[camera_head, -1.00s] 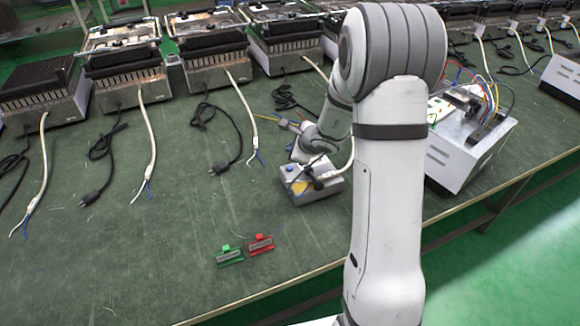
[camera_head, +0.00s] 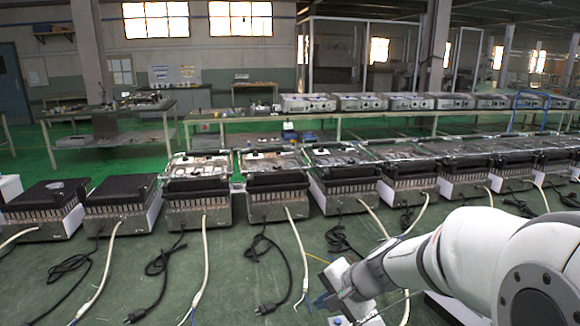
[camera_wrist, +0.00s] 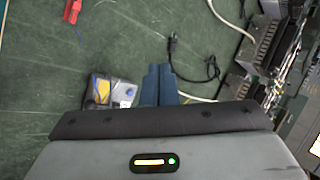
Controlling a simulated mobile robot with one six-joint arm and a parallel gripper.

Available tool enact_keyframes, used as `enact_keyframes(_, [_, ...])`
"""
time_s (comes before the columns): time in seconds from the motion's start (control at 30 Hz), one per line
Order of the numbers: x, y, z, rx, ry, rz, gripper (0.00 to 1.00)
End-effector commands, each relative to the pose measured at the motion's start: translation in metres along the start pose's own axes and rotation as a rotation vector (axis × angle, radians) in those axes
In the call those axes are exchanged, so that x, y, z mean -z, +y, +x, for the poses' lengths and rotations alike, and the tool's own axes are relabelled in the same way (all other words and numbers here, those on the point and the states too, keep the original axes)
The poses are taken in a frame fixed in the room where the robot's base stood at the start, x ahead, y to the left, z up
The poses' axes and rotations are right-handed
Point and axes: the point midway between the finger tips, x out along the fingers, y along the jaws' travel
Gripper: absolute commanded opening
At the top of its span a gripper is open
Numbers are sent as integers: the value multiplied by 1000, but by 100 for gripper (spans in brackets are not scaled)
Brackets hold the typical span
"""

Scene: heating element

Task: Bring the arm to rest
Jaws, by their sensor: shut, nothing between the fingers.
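My arm (camera_head: 480,262) reaches in from the lower right of the head view, with its gripper end (camera_head: 342,284) low over the green bench. In the wrist view my gripper (camera_wrist: 160,70) shows two blue-grey fingers side by side, shut and empty. A small box with a yellow patch and a blue knob (camera_wrist: 110,92) lies just left of the fingers there, partly hidden by my gripper body. Whether the fingers touch anything below cannot be told.
A row of heating units (camera_head: 198,190) with pale cables and black plugs stands along the bench (camera_head: 225,290). In the wrist view a red clip (camera_wrist: 72,10) lies at upper left, a black plug cord (camera_wrist: 190,68) beyond the fingers, and units (camera_wrist: 285,50) at right.

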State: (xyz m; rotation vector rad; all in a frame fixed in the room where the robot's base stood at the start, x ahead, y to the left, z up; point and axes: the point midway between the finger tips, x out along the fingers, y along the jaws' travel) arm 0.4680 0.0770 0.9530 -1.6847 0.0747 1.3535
Motion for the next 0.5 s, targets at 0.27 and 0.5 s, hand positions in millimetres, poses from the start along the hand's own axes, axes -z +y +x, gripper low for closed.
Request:
enact_keyframes(0.27, [-64,45,-99,-305,-27,-529,0])
enact_keyframes(0.5, [-73,82,-149,-520,-2,-769,0])
